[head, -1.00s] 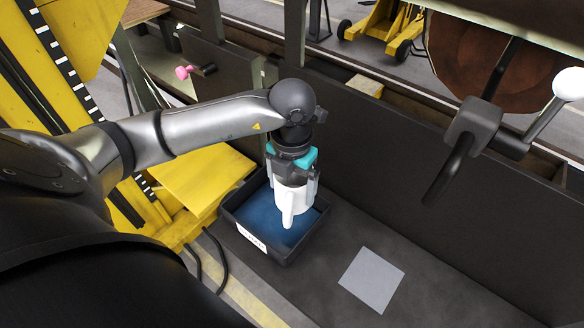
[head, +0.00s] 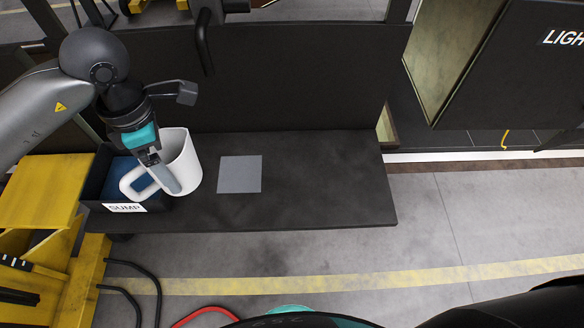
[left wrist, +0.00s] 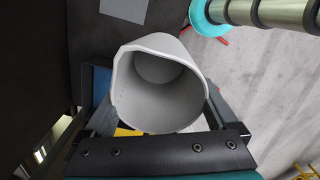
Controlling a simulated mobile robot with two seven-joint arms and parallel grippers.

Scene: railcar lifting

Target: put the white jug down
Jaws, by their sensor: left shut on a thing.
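The white jug (head: 184,160) is in my left gripper (head: 162,176), whose fingers are shut on it at the handle side. In the head view it is over the right side of the sump tray (head: 154,203), between the tray's blue inside and the grey square (head: 240,174) on the dark bench. I cannot tell its height above them. In the left wrist view I look into the jug (left wrist: 155,88); its inside looks grey and empty. The grey square (left wrist: 125,8) also shows at the top there. My right gripper is not in view.
The dark bench top (head: 320,180) is bare to the right of the grey square. A dark wall (head: 290,75) stands behind it. A yellow stand (head: 45,192) is at the left. A red hose (head: 205,314) and black cables (head: 140,285) lie on the floor in front.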

